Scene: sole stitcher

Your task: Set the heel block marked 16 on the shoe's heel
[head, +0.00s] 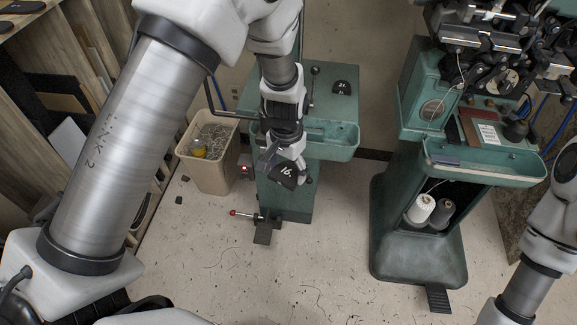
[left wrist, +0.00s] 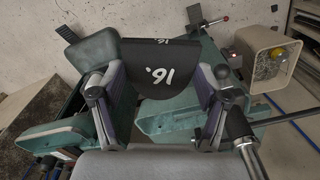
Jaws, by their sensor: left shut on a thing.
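The heel block marked 16 (head: 287,177) is a black, D-shaped piece with a white number. My left gripper (head: 285,163) is shut on it and holds it in front of the middle green machine's tray. A second black block (head: 345,88) with a white mark, too small to read surely, lies on the green machine top. I see no shoe in either view. My right arm shows at the lower right, but its gripper is out of view.
The middle green machine has a front tray (head: 338,141) and a pedal (head: 263,234). A beige bin (head: 206,180) stands left of it. A stitching machine (head: 425,165) with thread spools (head: 421,208) stands at the right. The floor (head: 325,240) between the machines is mostly clear.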

